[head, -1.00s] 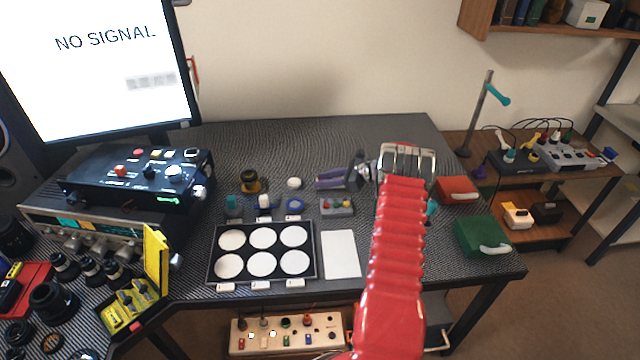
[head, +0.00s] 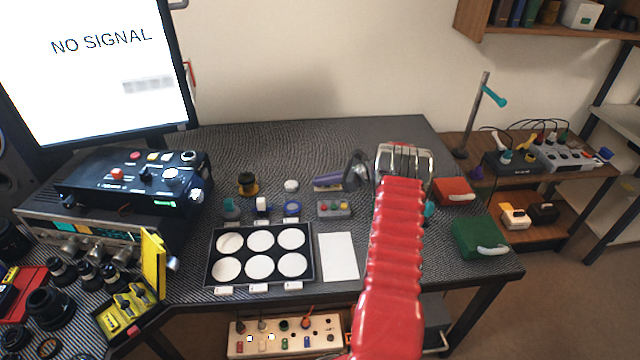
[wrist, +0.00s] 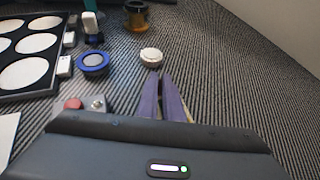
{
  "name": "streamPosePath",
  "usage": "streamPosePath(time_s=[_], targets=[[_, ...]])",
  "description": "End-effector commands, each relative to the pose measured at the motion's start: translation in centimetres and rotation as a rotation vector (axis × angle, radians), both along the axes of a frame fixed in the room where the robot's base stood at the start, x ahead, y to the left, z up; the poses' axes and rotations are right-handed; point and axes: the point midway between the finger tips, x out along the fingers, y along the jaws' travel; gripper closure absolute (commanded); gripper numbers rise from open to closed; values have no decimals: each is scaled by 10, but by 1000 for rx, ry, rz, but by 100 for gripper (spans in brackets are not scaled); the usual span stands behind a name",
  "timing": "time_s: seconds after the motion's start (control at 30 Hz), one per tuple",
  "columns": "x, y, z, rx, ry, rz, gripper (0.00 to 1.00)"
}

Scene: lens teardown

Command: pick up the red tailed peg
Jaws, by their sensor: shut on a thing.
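My gripper (head: 330,181) reaches left over the back middle of the table, with long purple fingers. The wrist view shows the fingers (wrist: 164,90) almost together at the tips. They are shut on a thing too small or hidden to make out. A pale sliver shows beside the right finger. I cannot clearly identify the red tailed peg between the fingers. A thin red piece (head: 308,317) stands tilted in the cream socket box (head: 268,347) below the table front, far from my gripper; I cannot tell whether it is a peg.
A white round cap (wrist: 151,56) lies just beyond the fingertips. A blue ring piece (wrist: 93,62), a grey button box (head: 335,209) and the black tray of white discs (head: 209,272) lie nearby. The back of the table is mostly clear.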

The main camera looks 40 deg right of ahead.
Motion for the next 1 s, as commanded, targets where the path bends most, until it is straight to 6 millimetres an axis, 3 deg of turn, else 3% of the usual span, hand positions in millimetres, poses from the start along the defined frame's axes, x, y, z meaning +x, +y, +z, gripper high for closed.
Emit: streamPosePath(time_s=[0.5,0.7,1.0], targets=[[0,-1,80,-3,-2,0,100],[0,0,93,0,0,0,100],[0,0,94,0,0,0,100]])
